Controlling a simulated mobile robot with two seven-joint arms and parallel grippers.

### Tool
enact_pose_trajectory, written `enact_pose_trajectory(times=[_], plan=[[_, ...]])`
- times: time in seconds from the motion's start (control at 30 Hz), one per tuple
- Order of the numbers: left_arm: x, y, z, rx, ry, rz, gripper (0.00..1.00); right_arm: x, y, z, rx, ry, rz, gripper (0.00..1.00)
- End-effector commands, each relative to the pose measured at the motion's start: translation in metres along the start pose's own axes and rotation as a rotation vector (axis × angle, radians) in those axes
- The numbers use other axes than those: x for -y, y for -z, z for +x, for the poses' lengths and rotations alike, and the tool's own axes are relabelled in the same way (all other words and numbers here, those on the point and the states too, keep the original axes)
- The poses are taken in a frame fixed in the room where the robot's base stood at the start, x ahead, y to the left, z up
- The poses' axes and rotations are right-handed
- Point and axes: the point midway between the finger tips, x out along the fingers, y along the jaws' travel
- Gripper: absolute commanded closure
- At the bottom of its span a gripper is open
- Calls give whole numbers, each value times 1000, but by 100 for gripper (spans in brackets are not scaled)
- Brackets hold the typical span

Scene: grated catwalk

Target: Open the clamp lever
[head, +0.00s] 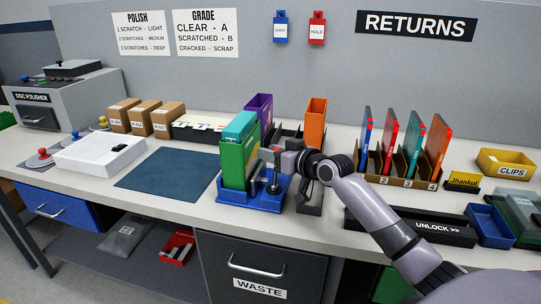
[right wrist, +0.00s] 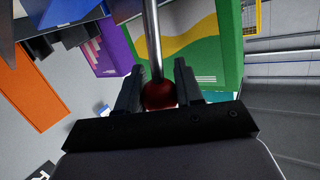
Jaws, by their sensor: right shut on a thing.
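The clamp lever is a metal rod (right wrist: 152,40) ending in a dark red ball knob (right wrist: 160,95) in the right wrist view. My right gripper (head: 278,158) is shut on the knob, with one dark finger on each side of it. The gripper reaches in from the right, above a blue clamp stand (head: 262,203). A green case (head: 233,164) stands upright in the stand, and it also shows in the right wrist view (right wrist: 227,60). The lever's pivot is partly hidden by my gripper in the head view. My left gripper is not in view.
A teal case (head: 241,125) and a purple case (head: 259,106) stand close behind the green one. An orange case (head: 315,112) stands behind my right gripper. A rack of upright cases (head: 400,179) stands to the right. The dark blue mat (head: 165,175) is clear.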

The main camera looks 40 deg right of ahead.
Motion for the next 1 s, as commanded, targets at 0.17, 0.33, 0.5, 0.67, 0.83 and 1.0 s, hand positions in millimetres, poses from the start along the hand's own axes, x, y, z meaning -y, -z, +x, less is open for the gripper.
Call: enact_pose_trajectory(times=[0.17,0.33,0.5,0.67,0.83,1.0], plan=[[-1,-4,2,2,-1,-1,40,-8,-10,4,18,-5,-2,95],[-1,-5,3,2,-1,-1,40,-9,-11,6,20,-5,-2,94],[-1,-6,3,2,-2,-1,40,-10,-13,6,23,-4,-1,94],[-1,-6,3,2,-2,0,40,-9,-14,6,25,-3,-2,94],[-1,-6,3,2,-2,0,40,-9,-14,6,26,-3,-2,54],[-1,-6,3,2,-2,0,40,-9,-11,6,19,-2,-1,40]])
